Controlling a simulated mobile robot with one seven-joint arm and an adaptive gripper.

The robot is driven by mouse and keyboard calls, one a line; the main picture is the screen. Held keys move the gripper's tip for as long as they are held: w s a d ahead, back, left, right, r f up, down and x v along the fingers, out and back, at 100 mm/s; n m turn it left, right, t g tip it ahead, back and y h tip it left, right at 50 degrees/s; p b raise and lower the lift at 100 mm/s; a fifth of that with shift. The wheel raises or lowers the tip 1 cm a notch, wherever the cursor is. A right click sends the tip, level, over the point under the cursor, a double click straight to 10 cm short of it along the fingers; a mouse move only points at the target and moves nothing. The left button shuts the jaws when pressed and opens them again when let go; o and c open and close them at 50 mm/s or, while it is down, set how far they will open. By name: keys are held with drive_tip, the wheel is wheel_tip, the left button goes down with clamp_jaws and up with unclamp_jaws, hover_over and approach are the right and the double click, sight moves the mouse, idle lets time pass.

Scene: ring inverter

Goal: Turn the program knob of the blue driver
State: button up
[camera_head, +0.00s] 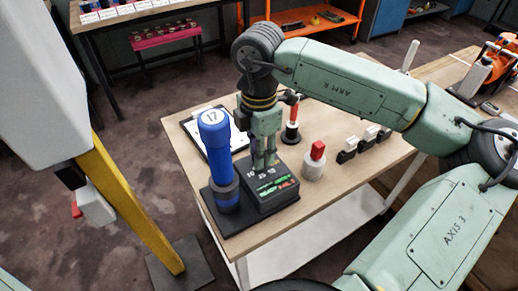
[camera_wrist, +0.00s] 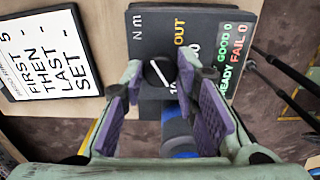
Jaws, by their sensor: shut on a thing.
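The blue driver (camera_head: 219,148) stands upright in a dark holder, with a "17" on its top end. Beside it is a black box (camera_head: 285,196) with a lit display in green and red. My gripper (camera_head: 264,164) points down over the box's top face. In the wrist view, the round dark knob (camera_wrist: 159,73) with a white pointer line sits between my fingertips, and my gripper is shut on it. The pointer lies at a slant. The face reads "N m" and "OUT"; the display (camera_wrist: 233,58) reads "READY", "GOOD 0" and "FAIL 0". My fingers hide some markings.
A white card (camera_wrist: 48,52) reading "FIRST THEN LAST SET" lies beside the box. A red-topped white cylinder (camera_head: 314,165), a red and black tool (camera_head: 292,118) and several black-and-white blocks (camera_head: 347,150) stand on the wooden table (camera_head: 205,107). The table's front edge is close to the box.

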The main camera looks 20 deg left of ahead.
clamp_jaws()
